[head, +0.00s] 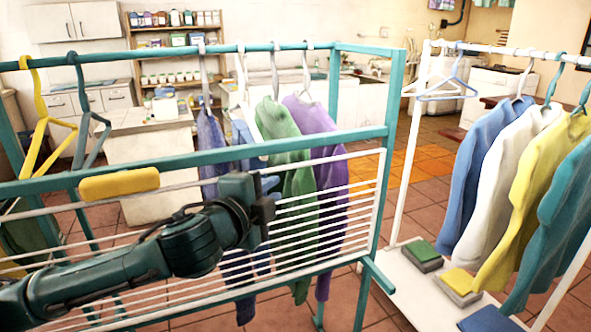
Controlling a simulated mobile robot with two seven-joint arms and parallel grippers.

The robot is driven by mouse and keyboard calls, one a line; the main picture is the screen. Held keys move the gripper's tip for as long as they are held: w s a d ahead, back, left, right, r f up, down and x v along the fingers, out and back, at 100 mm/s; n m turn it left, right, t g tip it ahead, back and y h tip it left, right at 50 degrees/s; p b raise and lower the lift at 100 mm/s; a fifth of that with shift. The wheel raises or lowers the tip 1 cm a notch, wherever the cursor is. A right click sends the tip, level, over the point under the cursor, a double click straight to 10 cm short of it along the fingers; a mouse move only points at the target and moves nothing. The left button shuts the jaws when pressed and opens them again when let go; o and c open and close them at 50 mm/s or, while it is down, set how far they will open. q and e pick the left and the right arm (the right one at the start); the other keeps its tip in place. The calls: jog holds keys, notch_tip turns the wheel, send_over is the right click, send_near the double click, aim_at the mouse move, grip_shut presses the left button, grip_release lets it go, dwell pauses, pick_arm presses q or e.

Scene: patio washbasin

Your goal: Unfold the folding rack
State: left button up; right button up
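The folding rack is a teal frame (355,92) with a panel of white rods (345,205) on its near side. The panel lies below a teal crossbar (330,140); its exact angle is hard to tell. A yellow handle (118,184) sits at that crossbar on the left. My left gripper (263,206) is in front of the panel, right of the handle and apart from it. It is seen from the side and its fingers are mostly hidden, so its opening and any contact with the rods cannot be told. My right gripper is out of view.
Hanging behind the panel are a green garment (283,145) and a purple one (318,118). Empty yellow (41,105) and grey (84,120) hangers hang at left. A white clothes rack (408,150) with several garments stands at right, folded cloths (424,252) on its base.

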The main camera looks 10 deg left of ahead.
aim_at(293, 167)
pick_arm(q)
jog(key=x, duration=0.4)
jog(key=p+x, duration=0.1)
jog(key=x, duration=0.3)
jog(key=a+r+x, duration=0.1)
jog(key=x, duration=0.4)
jog(key=shift+w+p, duration=0.2)
jog(key=shift+p, duration=0.1)
jog(key=shift+r, duration=0.1)
jog(key=shift+c, duration=0.2)
grip_shut()
